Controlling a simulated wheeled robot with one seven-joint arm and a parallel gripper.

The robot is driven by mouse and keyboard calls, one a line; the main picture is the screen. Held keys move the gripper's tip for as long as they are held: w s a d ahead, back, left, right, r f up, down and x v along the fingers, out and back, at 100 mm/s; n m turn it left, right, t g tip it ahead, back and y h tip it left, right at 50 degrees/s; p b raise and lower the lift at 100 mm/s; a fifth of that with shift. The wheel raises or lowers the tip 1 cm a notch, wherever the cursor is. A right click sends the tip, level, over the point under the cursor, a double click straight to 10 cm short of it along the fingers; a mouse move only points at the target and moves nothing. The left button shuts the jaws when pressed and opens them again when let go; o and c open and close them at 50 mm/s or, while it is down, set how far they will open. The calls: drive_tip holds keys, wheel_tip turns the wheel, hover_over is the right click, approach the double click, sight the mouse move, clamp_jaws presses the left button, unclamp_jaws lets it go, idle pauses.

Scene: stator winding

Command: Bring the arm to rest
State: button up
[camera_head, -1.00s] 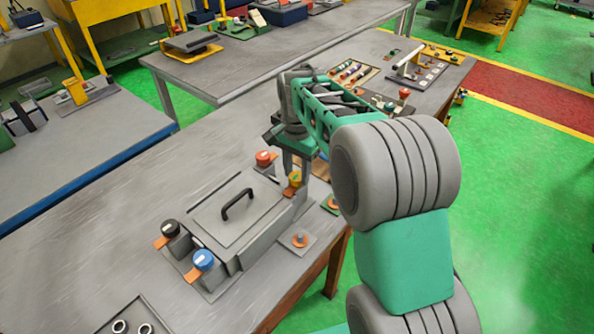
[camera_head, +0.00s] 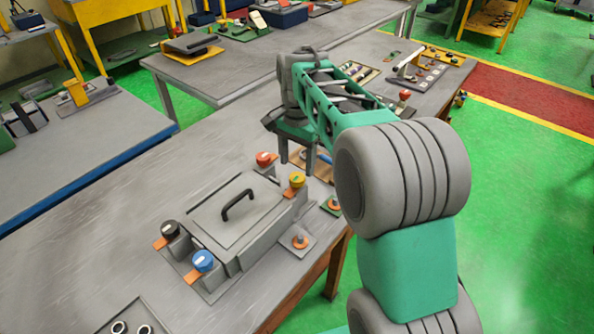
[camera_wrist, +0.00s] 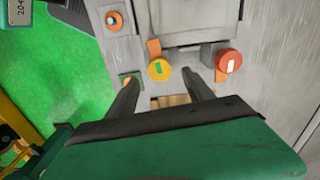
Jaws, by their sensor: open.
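My gripper (camera_head: 297,155) hangs at the end of my green and grey arm, above the table behind the grey box. Its two fingers point down and stand apart, with nothing between them. In the wrist view my gripper (camera_wrist: 160,88) shows both dark fingers spread, with the yellow knob (camera_wrist: 159,70) beyond the gap and the red knob (camera_wrist: 228,61) to the right. In the head view the yellow knob (camera_head: 297,179) and red knob (camera_head: 264,158) sit at the box's far end, just in front of the fingers.
The grey box (camera_head: 225,225) with a black handle stands on the table (camera_head: 110,235). A blue knob (camera_head: 202,260) and a black knob (camera_head: 170,230) are at its near end. A tray with rings (camera_head: 130,325) lies at the front edge. The table's left part is clear.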

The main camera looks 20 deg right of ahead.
drive_tip(key=shift+r, duration=1.95)
drive_tip(key=shift+s, duration=0.1)
drive_tip(key=s+f+n+t, duration=0.1)
drive_tip(key=s+f+n, duration=0.2)
drive_tip(key=s, duration=0.6)
drive_tip(key=s+f+n+t, duration=0.2)
drive_tip(key=s+f+n, duration=0.1)
drive_tip(key=s+n, duration=0.4)
drive_tip(key=s, duration=0.3)
drive_tip(key=shift+s+a+t, duration=0.2)
drive_tip(key=shift+a+t, duration=0.05)
drive_tip(key=shift+t, duration=0.05)
drive_tip(key=shift+f, duration=0.1)
